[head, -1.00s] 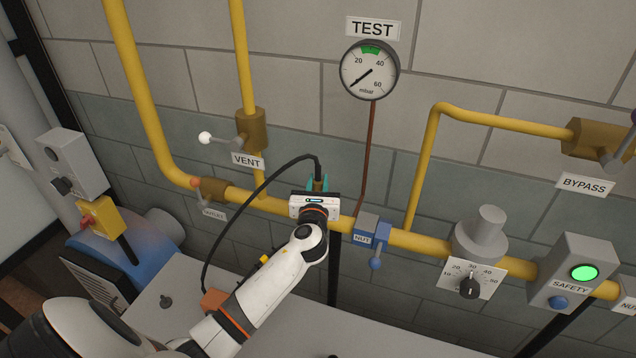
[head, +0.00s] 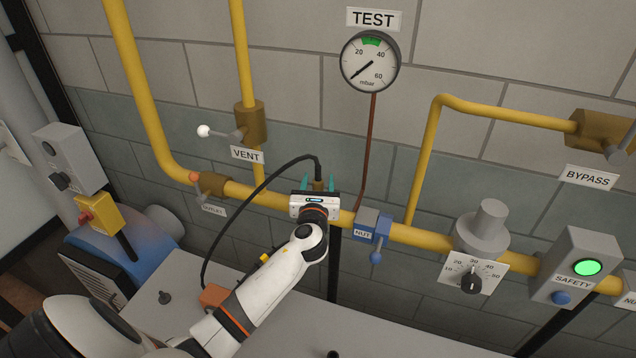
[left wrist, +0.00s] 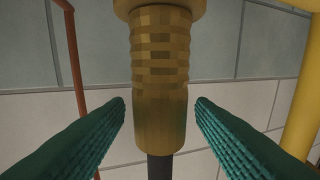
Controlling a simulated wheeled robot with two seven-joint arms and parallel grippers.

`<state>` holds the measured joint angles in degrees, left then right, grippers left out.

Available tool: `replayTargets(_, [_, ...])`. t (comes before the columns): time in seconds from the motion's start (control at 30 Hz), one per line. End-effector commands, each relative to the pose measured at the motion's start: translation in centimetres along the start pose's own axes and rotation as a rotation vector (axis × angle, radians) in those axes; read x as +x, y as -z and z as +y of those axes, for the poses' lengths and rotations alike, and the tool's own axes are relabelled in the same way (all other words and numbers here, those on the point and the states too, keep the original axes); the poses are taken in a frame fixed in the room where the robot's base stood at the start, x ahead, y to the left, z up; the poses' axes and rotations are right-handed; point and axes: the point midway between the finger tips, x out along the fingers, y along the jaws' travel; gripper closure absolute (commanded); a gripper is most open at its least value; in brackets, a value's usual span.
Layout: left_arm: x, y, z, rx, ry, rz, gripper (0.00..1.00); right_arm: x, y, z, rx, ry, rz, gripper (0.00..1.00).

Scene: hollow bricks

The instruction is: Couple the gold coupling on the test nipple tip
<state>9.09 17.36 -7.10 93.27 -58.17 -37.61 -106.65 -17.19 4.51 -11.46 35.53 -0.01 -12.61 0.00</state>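The gold coupling (left wrist: 160,80) stands upright with ribbed bands, and a black hose (left wrist: 159,166) leaves one end. At its other end is a wider gold part (left wrist: 160,8); I cannot tell whether this is the nipple's base. In the head view the coupling (head: 318,185) shows just above my left gripper (head: 318,183), at the yellow pipe, with the hose arching from its top. My left gripper's teal fingers are open on both sides of the coupling, with gaps on each side. The nipple tip itself is hidden. My right gripper is not in view.
The yellow pipe (head: 415,241) runs behind my gripper. Right of it are a blue valve (head: 372,226) and a thin brown tube (head: 369,150) up to the TEST gauge (head: 370,61). The VENT valve (head: 250,123) is up left. The hose (head: 237,208) loops down left to an orange block (head: 214,296).

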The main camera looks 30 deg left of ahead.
Motion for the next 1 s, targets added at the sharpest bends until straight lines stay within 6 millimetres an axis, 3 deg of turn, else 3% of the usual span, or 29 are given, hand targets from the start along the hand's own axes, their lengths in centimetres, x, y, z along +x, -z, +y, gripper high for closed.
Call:
replayTargets(0.27, [-1.1, -0.2, 0.0, 0.000, -0.001, -0.001, 0.50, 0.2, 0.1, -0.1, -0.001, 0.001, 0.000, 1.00])
replayTargets(0.7, [-9.8, -0.3, 0.0, -0.001, -0.002, -0.002, 0.50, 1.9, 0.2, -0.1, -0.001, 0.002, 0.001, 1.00])
replayTargets(1.0, [-12.0, 0.0, 0.0, 0.000, 0.000, 0.000, 0.50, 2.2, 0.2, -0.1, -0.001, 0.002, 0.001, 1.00])
